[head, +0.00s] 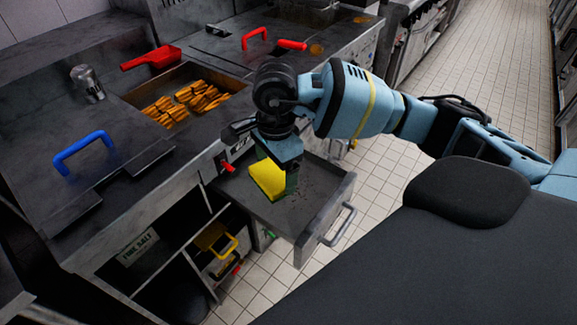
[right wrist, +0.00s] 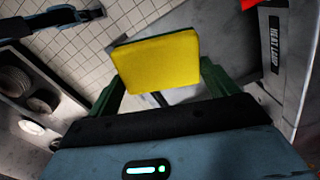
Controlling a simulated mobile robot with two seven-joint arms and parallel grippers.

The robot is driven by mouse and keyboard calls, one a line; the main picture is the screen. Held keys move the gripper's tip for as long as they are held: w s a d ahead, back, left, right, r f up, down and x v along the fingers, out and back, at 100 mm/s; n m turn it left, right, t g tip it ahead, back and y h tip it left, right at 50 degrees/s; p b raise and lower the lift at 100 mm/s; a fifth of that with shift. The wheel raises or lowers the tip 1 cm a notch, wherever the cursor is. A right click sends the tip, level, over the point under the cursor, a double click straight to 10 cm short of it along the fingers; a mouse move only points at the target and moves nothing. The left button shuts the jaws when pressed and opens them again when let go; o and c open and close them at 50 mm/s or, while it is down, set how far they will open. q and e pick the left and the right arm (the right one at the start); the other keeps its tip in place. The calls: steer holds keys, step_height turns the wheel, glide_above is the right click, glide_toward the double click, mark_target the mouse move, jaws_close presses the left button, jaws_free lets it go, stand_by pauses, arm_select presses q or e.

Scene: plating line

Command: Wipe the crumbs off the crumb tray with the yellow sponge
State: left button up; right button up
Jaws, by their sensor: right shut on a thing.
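The yellow sponge (head: 267,179) is in my right gripper (head: 285,180), over the left part of the pulled-out crumb tray (head: 270,211). In the right wrist view the sponge (right wrist: 156,63) sits between the two green fingers, which are shut on it. The sponge is tilted, and I cannot tell whether it touches the tray floor. Small dark crumbs (head: 304,194) lie on the tray to the right of the gripper. The gripper hides part of the tray's back. My left gripper is not in view.
The tray's handle (head: 340,224) sticks out over the tiled floor. Open shelves are below the counter.

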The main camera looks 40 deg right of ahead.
steer(key=w+d+f+m, duration=0.2)
steer(key=d+f+m, duration=0.3)
steer(key=m, duration=1)
steer(key=shift+w+f, duration=0.3)
steer(key=shift+f, duration=0.45)
steer(key=shift+d+f, duration=0.1)
